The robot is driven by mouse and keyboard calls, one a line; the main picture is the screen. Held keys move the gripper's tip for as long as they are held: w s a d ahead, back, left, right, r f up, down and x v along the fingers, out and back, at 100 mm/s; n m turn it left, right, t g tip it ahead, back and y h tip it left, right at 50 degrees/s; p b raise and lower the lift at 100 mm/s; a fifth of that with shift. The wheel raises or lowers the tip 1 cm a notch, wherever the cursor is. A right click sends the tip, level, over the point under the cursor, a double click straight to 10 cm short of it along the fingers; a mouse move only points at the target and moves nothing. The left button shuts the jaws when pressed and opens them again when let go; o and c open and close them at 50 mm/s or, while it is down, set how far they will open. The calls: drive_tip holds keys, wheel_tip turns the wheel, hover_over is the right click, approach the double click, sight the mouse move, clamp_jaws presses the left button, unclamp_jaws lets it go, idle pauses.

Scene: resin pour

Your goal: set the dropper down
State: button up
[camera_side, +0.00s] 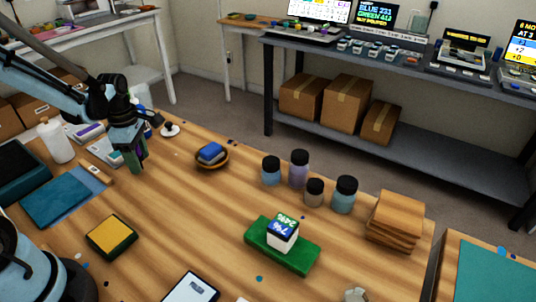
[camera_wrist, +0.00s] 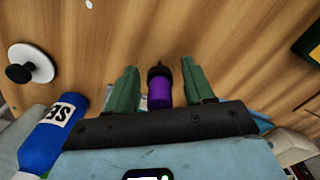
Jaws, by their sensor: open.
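The dropper (camera_wrist: 159,90), purple with a dark tip, shows in the wrist view between the two green fingers of my gripper (camera_wrist: 158,72). The fingers are open, with a gap visible on each side of the dropper. In the side view my gripper (camera_side: 136,162) points down over the left part of the wooden table, and the dropper cannot be made out there. Whether the dropper's lower end rests on the table is hard to tell.
A white disc with a black knob (camera_side: 170,130) and a blue labelled bottle (camera_wrist: 50,135) are close by. A bowl with a blue block (camera_side: 211,155) stands to the right. Several jars (camera_side: 299,169) and a green block (camera_side: 282,246) lie farther right. Bare wood lies between.

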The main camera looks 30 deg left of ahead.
drive_tip(key=shift+r, duration=0.15)
wheel_tip(320, 180, up, 12)
drive_tip(key=shift+d, duration=0.1)
drive_tip(key=shift+d+r+m, duration=0.15)
drive_tip(key=shift+d+m, duration=0.15)
drive_tip(key=shift+m, duration=0.2)
drive_tip(key=s+d+m+t, duration=0.2)
drive_tip(key=d+m, duration=0.5)
drive_tip(key=m, duration=0.5)
drive_tip(key=s+d+m+t, duration=0.2)
drive_tip(key=d+m+t, duration=0.3)
drive_tip(key=d+m, duration=0.3)
drive_tip(key=m, duration=0.3)
drive_tip(key=shift+d+m, duration=0.2)
drive_tip(key=shift+m, duration=0.2)
